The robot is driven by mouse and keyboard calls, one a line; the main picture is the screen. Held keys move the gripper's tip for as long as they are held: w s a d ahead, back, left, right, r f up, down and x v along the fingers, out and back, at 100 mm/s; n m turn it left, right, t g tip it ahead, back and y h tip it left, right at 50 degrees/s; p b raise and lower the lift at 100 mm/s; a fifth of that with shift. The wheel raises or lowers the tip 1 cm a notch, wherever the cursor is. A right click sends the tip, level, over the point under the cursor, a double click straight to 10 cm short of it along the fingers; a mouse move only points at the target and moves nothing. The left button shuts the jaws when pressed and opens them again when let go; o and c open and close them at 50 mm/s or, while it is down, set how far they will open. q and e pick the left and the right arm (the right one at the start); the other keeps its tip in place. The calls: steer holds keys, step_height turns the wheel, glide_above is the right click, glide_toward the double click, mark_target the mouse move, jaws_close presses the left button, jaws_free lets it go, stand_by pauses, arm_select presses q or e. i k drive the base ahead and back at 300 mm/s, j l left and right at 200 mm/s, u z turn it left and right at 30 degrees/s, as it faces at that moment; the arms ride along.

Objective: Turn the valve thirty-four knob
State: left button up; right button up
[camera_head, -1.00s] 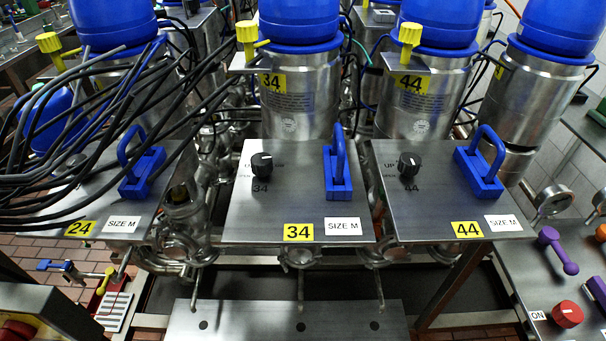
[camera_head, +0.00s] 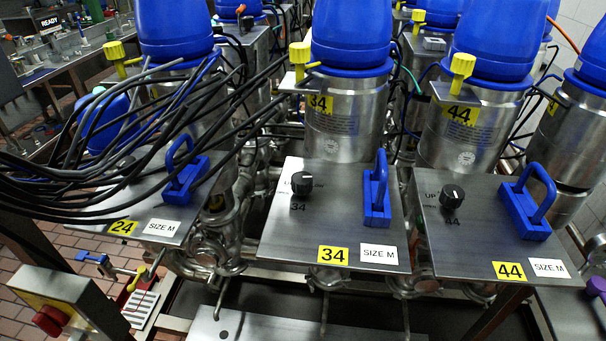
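The valve thirty-four knob (camera_head: 302,184) is a small round black knob with a white pointer mark. It sits on the upper left of the middle metal panel (camera_head: 290,228), which bears a yellow "34" label (camera_head: 333,256) and a white "SIZE M" label. A blue handle (camera_head: 377,195) stands to the knob's right on the same panel. Neither of my grippers shows in the head view. Nothing covers the knob.
Panel 44 (camera_head: 470,235) at the right has a similar black knob (camera_head: 452,196) and blue handle (camera_head: 530,205). Black cables (camera_head: 90,180) lie over panel 24 at the left. Blue-topped steel cylinders (camera_head: 345,115) stand behind the panels. A box with a red button (camera_head: 52,320) is at lower left.

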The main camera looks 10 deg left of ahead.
mark_target(301, 181)
steer(key=k+l, duration=0.6)
steer(key=k, duration=0.2)
steer(key=l+u, duration=0.05)
